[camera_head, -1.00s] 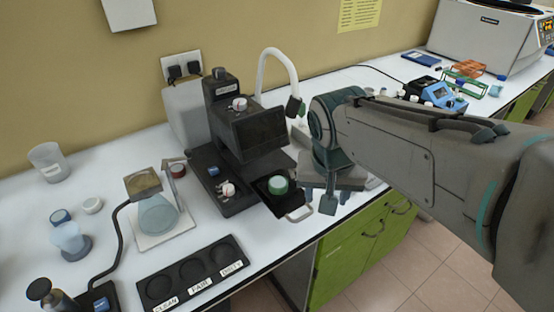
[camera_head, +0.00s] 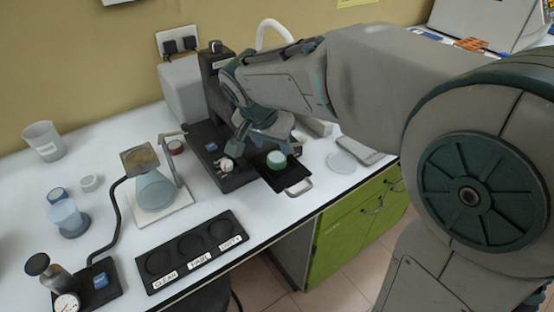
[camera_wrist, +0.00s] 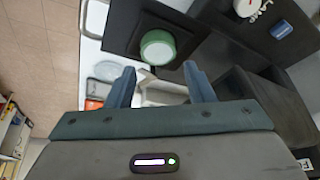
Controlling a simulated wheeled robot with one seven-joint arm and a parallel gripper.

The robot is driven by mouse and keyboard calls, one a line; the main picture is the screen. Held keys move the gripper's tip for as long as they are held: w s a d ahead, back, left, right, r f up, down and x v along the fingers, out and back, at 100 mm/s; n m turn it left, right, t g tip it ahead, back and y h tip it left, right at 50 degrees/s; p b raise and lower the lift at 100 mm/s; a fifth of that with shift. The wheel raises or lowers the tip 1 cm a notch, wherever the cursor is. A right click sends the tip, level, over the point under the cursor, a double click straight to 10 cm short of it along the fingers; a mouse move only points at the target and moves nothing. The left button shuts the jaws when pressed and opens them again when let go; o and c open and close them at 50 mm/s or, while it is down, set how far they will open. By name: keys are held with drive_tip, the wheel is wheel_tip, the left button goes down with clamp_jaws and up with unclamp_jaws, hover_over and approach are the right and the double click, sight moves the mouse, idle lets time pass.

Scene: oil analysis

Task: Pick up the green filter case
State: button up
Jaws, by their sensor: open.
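The green filter case (camera_head: 277,160) is a short round case with a pale top. It sits on the black pull-out tray (camera_head: 294,179) at the front of the dark machine. In the wrist view the case (camera_wrist: 157,50) lies just beyond my fingertips, roughly centred between them. My gripper (camera_head: 262,142) is open and empty, above and slightly behind the case in the head view. In the wrist view its two blue-grey fingers (camera_wrist: 160,72) are spread apart. They do not appear to touch the case. My arm hides much of the machine.
A black plate (camera_head: 192,250) with three labelled round recesses lies front left. A flask (camera_head: 155,190) on a stand, small containers and a gauge pump (camera_head: 45,270) stand at left. A clear round dish (camera_head: 341,162) lies right of the tray. The tray's metal handle (camera_head: 300,188) juts forward.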

sight(277, 156)
drive_tip(key=shift+x, duration=2.8)
drive_tip(key=shift+d, duration=0.1)
drive_tip(key=c, duration=0.6)
drive_tip(key=shift+r, duration=0.1)
